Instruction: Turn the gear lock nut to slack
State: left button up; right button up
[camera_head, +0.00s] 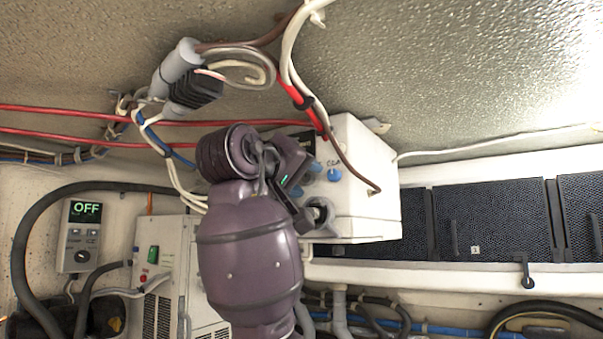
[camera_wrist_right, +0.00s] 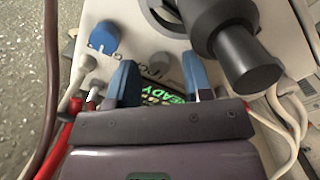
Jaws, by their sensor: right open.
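A white box (camera_head: 360,170) hangs under the ceiling and carries blue knobs (camera_head: 334,174) and a dark cylindrical fitting (camera_head: 319,214) on its face. No part is labelled as the gear lock nut, so I cannot tell for certain which it is. In the right wrist view the fitting shows as a thick dark cylinder with a stub handle (camera_wrist_right: 240,58), to the right of the fingers. My right gripper (camera_wrist_right: 160,82) is open, its blue-tipped fingers facing the box. A small grey knob (camera_wrist_right: 158,63) shows between the fingers; contact cannot be told. My left gripper is not in view.
A blue knob (camera_wrist_right: 103,38) lies left of the fingers, and a green READY display (camera_wrist_right: 165,97) shows between them. Cables hang close around the box. A grey controller (camera_head: 82,235) reading OFF is on the left wall. Dark mesh panels (camera_head: 490,220) are at right.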

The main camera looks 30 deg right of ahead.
grip_shut()
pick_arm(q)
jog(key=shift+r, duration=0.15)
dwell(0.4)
pick_arm(e)
jog(key=n+b, duration=0.1)
jog(key=n, duration=0.2)
jog(key=shift+f, duration=0.1)
jog(key=n+b, duration=0.1)
jog(key=n, duration=0.4)
jog(key=shift+n, duration=0.3)
jog(key=n, duration=0.5)
jog(key=shift+f+n, duration=0.1)
jog(key=shift+n, duration=0.2)
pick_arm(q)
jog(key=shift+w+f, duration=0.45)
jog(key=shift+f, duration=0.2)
pick_arm(e)
jog(key=n, duration=0.5)
jog(key=shift+n, duration=0.3)
